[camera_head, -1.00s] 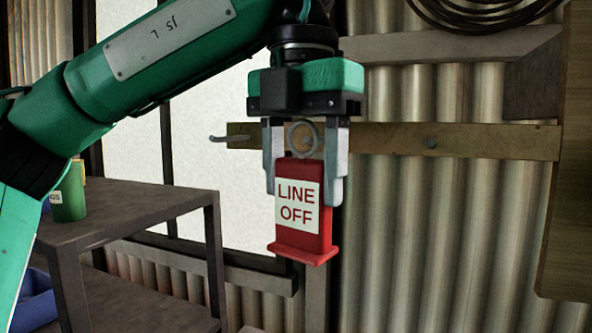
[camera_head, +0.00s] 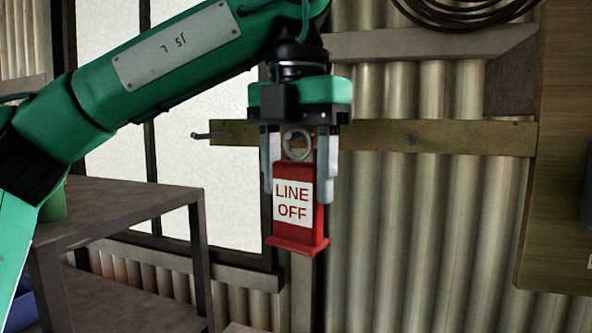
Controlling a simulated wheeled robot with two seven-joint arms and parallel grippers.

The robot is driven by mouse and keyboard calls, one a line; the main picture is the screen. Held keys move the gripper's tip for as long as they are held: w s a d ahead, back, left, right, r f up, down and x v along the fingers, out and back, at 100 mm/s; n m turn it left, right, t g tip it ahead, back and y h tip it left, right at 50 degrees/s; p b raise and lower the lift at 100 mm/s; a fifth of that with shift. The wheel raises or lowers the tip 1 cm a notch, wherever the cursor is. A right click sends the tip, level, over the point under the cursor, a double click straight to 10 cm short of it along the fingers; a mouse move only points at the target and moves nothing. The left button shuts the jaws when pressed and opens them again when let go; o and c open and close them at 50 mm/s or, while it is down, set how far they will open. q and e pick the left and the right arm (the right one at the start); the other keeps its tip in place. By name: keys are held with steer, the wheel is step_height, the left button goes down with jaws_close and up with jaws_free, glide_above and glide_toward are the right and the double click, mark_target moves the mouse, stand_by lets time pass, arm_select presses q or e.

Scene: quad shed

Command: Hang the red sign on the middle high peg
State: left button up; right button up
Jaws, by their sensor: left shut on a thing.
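The red sign (camera_head: 316,220) has a white label reading "LINE OFF" and a grey ring (camera_head: 298,145) at its top. My left gripper (camera_head: 299,190) points down and is shut on the red sign, which hangs upright between its fingers. The sign is in front of a wooden rail (camera_head: 460,136) on the wall. One peg (camera_head: 212,135) sticks out at the rail's left end. The rail behind the gripper is partly hidden, so I cannot tell if a peg is there. My right gripper is out of view.
A dark metal shelf (camera_head: 120,207) stands at the left with a green container (camera_head: 53,206) on it. A wooden board (camera_head: 553,190) is at the right edge. A coiled cable (camera_head: 465,12) hangs above the rail. The corrugated wall right of the sign is clear.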

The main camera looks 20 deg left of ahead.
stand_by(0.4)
arm_select(q)
steer(key=o, duration=1.1)
steer(key=shift+r, duration=0.1)
step_height(320, 180, up, 10)
steer(key=shift+r, duration=0.25)
steer(key=shift+w+d+r, duration=0.1)
steer(key=shift+r, duration=1.45)
